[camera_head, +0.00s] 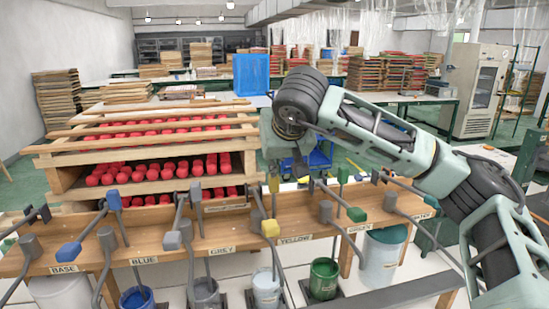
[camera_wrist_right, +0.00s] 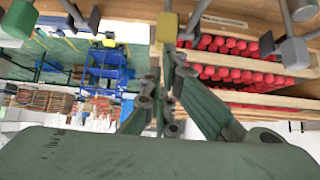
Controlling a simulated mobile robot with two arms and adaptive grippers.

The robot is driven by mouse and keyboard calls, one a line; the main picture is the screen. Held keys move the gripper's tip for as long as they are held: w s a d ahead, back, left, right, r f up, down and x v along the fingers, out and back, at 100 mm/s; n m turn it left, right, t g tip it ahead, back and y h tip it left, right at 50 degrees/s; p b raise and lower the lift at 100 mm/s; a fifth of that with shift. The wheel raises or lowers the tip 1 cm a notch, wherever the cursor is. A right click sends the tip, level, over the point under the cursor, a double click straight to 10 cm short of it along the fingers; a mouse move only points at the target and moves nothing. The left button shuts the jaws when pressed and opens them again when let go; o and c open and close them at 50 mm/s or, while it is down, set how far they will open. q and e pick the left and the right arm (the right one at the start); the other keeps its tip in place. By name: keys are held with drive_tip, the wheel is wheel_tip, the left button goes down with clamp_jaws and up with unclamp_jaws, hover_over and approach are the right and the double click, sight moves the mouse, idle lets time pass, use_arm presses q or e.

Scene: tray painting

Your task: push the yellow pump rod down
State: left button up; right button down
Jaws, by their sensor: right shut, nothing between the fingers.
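In the head view a yellow block (camera_head: 270,228) is on a dark lever behind the YELLOW label. A smaller yellow block (camera_head: 274,184) stands upright behind it. My right gripper (camera_head: 273,173) points down close above this rear block, largely hidden by its own wrist. In the right wrist view the fingers (camera_wrist_right: 168,72) are shut and empty. A yellow block (camera_wrist_right: 167,27) with a rod is just beyond the tips. Whether they touch cannot be told. My left gripper is out of view.
Similar levers with blue (camera_head: 68,252), grey (camera_head: 172,240) and green (camera_head: 357,214) blocks flank the yellow one on the wooden bench (camera_head: 222,238). Buckets stand below. A wooden rack (camera_head: 65,178) of red rollers stands behind, left, and a blue cart (camera_head: 320,155) behind, right.

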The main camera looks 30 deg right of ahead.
drive_tip(key=v, duration=1.2)
